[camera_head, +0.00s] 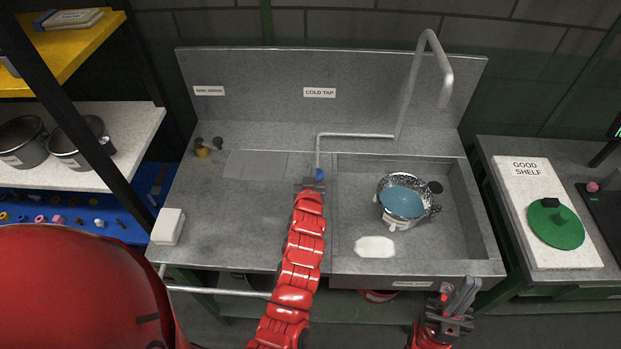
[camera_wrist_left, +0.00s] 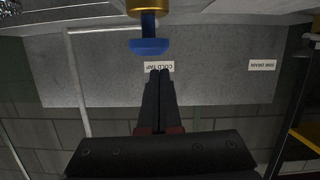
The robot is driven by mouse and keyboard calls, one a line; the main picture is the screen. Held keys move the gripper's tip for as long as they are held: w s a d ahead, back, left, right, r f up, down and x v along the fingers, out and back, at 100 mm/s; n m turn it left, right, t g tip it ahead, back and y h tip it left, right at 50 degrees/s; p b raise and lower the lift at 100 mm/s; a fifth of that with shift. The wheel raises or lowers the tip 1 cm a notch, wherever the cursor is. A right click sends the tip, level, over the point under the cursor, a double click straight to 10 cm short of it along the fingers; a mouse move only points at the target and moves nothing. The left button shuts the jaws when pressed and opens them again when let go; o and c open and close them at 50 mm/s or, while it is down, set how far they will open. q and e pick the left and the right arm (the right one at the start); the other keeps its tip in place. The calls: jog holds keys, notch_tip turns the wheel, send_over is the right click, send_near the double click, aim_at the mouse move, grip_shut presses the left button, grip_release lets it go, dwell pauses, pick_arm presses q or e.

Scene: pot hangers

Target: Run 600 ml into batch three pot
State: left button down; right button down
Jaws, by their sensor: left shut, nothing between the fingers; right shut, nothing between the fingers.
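A metal pot (camera_head: 383,213) stands in the sink basin, with a flat blue surface inside that looks like water. Its label is too small to read. The tall tap spout (camera_head: 446,92) rises behind the basin, and I see no stream from it. The blue tap handle (camera_head: 321,174) shows close up in the left wrist view (camera_wrist_left: 149,46), below a brass fitting. My left gripper (camera_head: 317,180) is shut and empty beside the blue handle; its fingertips (camera_wrist_left: 159,72) appear just short of it. My right gripper (camera_head: 462,296) is shut and empty in front of the basin.
Two dark pots (camera_head: 22,140) stand on the white shelf (camera_head: 138,130) at left. A green lid (camera_head: 556,224) lies on the "GOOD SHELF" board (camera_head: 512,210) at right. A white block (camera_head: 168,226) sits on the drainer's left edge. A pale patch (camera_head: 375,247) lies in the basin.

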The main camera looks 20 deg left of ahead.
pick_arm(q)
jog(key=b+v, duration=0.4)
jog(key=v, duration=0.6)
jog(key=shift+s, duration=0.1)
jog(key=shift+s, duration=0.1)
